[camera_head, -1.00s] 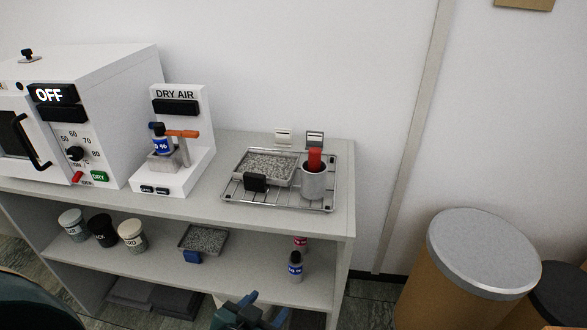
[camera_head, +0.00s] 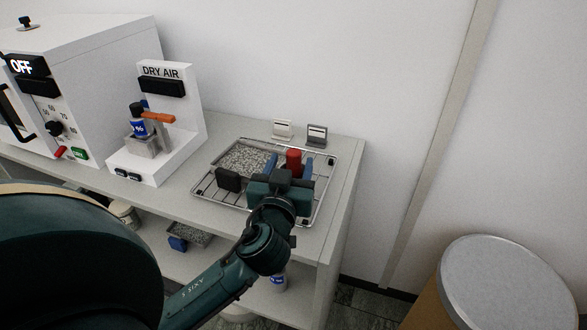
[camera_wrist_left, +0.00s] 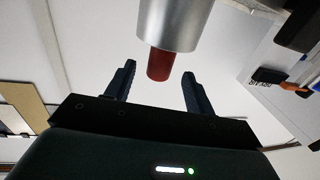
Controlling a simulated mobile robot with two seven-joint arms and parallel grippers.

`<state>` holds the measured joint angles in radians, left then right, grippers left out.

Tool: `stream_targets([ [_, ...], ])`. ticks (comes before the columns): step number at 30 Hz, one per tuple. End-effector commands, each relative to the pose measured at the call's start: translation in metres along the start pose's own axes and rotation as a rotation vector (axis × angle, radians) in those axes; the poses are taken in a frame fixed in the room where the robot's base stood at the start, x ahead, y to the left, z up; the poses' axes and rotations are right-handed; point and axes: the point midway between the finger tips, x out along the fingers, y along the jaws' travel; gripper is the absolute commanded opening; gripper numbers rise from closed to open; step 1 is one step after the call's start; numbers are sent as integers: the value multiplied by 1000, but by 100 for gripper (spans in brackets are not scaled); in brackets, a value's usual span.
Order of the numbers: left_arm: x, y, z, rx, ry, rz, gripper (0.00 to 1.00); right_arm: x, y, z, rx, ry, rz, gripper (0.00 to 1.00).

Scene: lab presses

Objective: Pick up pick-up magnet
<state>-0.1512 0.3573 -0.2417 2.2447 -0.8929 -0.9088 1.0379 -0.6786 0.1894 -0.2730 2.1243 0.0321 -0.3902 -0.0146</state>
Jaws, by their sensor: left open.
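The pick-up magnet shows as a red cylinder (camera_head: 293,158) standing up at the right part of the wire rack. Contact is not visible. My gripper hides most of the cup in the head view. My right gripper is not in view.
The wire rack (camera_head: 326,183) also holds a tray of grey granules (camera_head: 243,157) and a black block (camera_head: 228,179). The DRY AIR stand (camera_head: 161,71) is at left, beside a white oven (camera_head: 95,60). Two small label holders (camera_head: 317,135) stand behind the rack.

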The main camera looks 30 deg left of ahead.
Motion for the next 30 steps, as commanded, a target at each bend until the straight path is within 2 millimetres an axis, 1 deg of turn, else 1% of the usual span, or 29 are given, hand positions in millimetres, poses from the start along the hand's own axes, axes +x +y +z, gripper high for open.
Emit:
stream_targets([
  [5,22,-1,-4,6,3,-1,54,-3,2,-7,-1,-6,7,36],
  [9,42,0,-2,4,1,1,54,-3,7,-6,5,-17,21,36],
  [11,48,0,-2,4,0,1,54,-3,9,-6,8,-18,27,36],
  [14,52,0,0,2,-1,1,54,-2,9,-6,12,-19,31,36],
  [20,52,0,1,2,-2,1,53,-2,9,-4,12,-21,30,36],
  [30,52,0,0,2,-2,0,25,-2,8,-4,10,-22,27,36],
])
